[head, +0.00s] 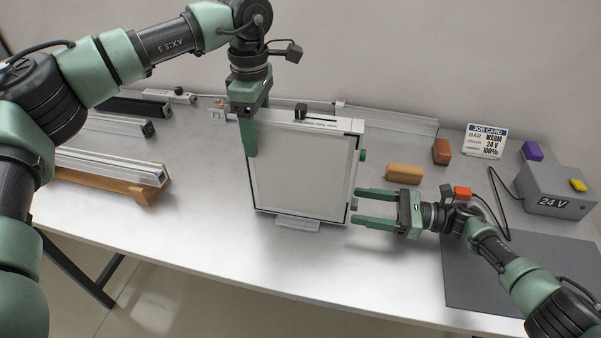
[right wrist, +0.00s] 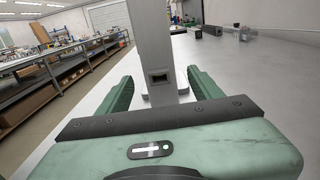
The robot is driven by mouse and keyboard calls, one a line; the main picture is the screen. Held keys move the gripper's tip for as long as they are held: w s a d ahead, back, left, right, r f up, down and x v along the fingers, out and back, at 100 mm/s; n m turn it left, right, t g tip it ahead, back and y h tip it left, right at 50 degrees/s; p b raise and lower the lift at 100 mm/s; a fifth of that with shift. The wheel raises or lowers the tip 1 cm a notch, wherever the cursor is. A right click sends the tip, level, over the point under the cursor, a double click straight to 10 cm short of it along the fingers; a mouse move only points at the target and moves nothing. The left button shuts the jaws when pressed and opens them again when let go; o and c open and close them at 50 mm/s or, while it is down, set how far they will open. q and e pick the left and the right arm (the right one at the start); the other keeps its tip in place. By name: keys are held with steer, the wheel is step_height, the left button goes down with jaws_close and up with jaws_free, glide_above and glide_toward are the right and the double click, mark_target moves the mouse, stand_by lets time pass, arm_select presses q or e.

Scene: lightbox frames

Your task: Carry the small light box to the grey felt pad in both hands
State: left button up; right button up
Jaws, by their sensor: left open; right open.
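The light box (head: 300,178), with a pale panel and a thin grey-white frame, stands upright on the table on small feet. My left gripper (head: 251,148) is open and points down at the box's upper left edge; one finger shows in front, the other is hidden. My right gripper (head: 355,205) is open at the box's lower right edge, fingers pointing left. In the right wrist view the box's narrow side (right wrist: 154,45) stands between the open fingers, with gaps at both sides. The grey felt pad (head: 470,270) lies bare at the table's front right.
A wooden block (head: 404,174), a brown block (head: 441,151) and a job card (head: 485,141) stand right of the box. A 24 V supply (head: 556,192) with a cable sits behind the pad. Metal rails on a wooden rack (head: 125,188) lie at left.

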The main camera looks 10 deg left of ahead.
arm_select(q)
steer(key=shift+f, duration=1.5)
arm_select(e)
steer(key=shift+a, duration=1.45)
arm_select(q)
jaws_close()
arm_select(e)
jaws_close()
arm_select(q)
steer(key=shift+r, duration=0.1)
arm_select(e)
steer(key=shift+r, duration=0.1)
